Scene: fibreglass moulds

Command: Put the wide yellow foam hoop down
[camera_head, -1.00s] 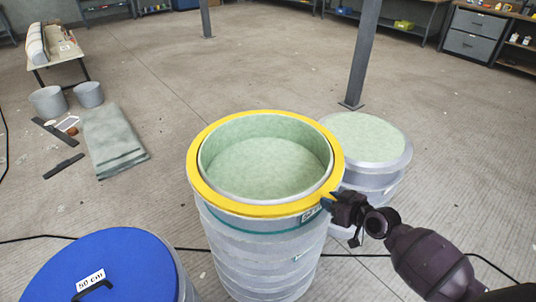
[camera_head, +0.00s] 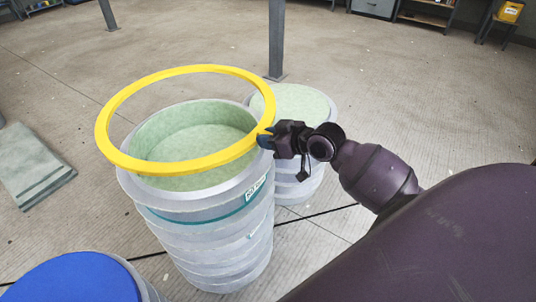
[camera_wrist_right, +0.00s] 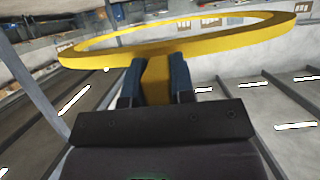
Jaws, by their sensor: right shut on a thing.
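The wide yellow foam hoop (camera_head: 111,108) is held in the air above the tall round mould (camera_head: 205,235), which has a pale green inside and a grey rim. The hoop is apart from the rim and shifted a little to the left of it in the head view. My right gripper (camera_head: 266,137) is shut on the hoop's right edge. In the right wrist view, both fingers (camera_wrist_right: 156,82) pinch the yellow band (camera_wrist_right: 215,43), and the hoop extends away from them. My left gripper is not in view.
A shorter mould with a pale green top (camera_head: 298,101) stands behind and right of the tall one. A blue lid (camera_head: 75,280) is at the lower left. A grey post (camera_head: 276,40) rises behind. Open floor lies left and right; a folded green sheet (camera_head: 30,165) lies left.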

